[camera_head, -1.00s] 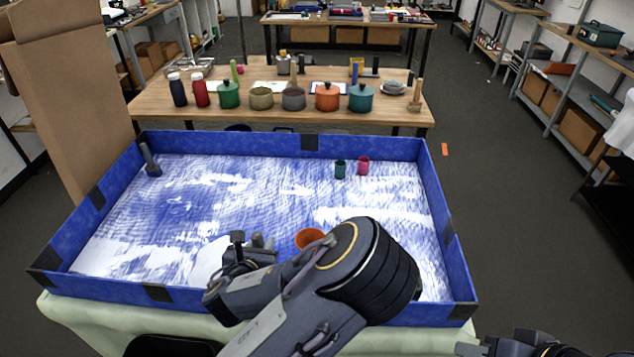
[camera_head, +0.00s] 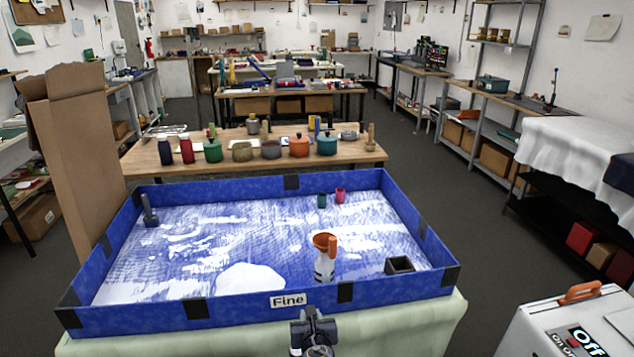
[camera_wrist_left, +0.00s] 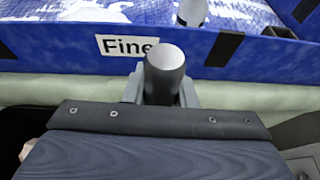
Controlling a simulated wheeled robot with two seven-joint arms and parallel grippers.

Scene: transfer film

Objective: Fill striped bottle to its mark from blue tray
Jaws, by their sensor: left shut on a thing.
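The blue tray (camera_head: 240,313) has a white and blue grainy-looking layer on its floor and a "Fine" label on its front wall. A white bottle (camera_head: 324,268) with dark marks stands upright inside near the front; I cannot make out its mark or fill level. An orange funnel-like piece (camera_head: 322,240) sits at its top. My left gripper (camera_head: 312,325) is outside the tray, in front of the label. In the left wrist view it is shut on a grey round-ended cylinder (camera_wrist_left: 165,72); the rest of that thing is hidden. My right gripper is out of view.
A dark square holder (camera_head: 399,265) stands in the tray at right, and a dark upright tool (camera_head: 150,212) at left. A teal cup (camera_head: 321,200) and a pink cup (camera_head: 340,195) are near the back wall. A wooden table (camera_head: 150,160) with several pots stands behind.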

